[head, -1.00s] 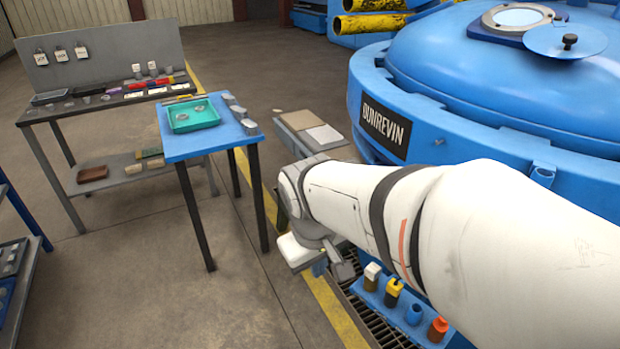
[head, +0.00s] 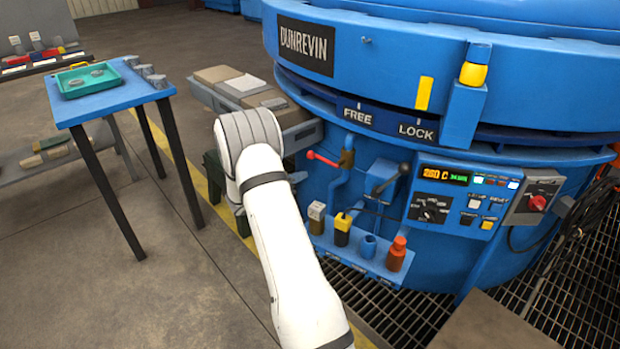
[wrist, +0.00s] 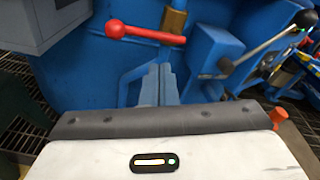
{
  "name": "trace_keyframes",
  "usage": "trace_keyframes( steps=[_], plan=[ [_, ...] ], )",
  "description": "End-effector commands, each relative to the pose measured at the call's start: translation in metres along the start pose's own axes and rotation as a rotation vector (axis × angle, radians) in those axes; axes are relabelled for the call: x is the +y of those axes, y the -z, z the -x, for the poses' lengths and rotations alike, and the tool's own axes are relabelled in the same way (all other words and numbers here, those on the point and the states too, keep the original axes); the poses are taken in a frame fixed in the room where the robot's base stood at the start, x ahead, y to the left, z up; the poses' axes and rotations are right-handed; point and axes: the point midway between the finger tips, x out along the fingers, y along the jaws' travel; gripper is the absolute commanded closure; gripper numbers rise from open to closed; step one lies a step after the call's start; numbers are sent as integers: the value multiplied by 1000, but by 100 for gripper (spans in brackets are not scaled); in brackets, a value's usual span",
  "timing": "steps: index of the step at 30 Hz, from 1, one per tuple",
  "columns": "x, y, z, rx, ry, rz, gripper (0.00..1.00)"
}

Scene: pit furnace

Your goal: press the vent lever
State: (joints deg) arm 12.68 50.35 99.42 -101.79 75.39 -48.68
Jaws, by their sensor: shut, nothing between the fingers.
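Two levers sit on the blue furnace front; no label shows which is the vent lever. One has a red handle (head: 323,159) on a brass valve (head: 347,158); its red handle (wrist: 148,34) also crosses the top of the wrist view. To its right is a grey lever (head: 387,181) with a dark knob; in the wrist view this lever (wrist: 268,47) points up and right. My gripper (wrist: 160,72) is shut and empty, its fingertips just below the red handle in the wrist picture. Contact cannot be told.
A blue rack (head: 362,257) of small bottles stands below the levers. A control panel (head: 462,200) is to the right. A grey bench (head: 298,136) stands left of the furnace, and a blue table (head: 110,108) farther left.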

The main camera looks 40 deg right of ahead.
Motion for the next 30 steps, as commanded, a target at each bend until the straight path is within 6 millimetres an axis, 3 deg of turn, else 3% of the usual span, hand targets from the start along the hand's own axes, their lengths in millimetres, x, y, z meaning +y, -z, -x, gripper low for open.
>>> trace_keyframes(
  steps=[1,7,21,26,30],
  plan=[
    [16,24,-9,-36,-15,57,100],
    [46,49,-23,-131,-61,178,100],
    [48,50,-28,-142,-65,192,100],
    [50,50,-47,-140,-63,191,100],
    [51,47,-77,-140,-61,190,100]
  ],
)
